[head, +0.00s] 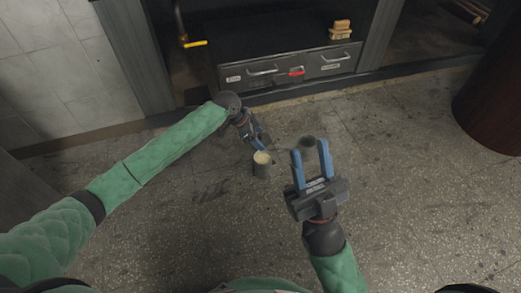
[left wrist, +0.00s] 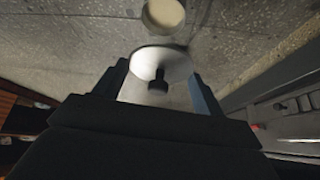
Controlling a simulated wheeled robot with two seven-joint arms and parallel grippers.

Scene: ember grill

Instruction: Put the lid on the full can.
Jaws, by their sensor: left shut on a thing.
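The full can (head: 262,170) stands upright on the floor, its pale contents showing at its open top; that top also shows in the left wrist view (left wrist: 163,14). My left gripper (head: 262,143) is beside the can in the head view, at its upper edge. In the left wrist view its blue fingers (left wrist: 160,88) are shut on the lid (left wrist: 148,62), a pale disc with a dark knob. The lid is apart from the can's mouth there; I cannot make it out in the head view. My right gripper (head: 311,163) is open and empty, right of the can.
A dark round thing (head: 308,140) lies beyond my right fingers, partly covered. A grey drawer unit (head: 290,68) stands at the back, with stacked blocks (head: 341,30) on top. A dark red drum (head: 492,105) stands at right. The front right floor is clear.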

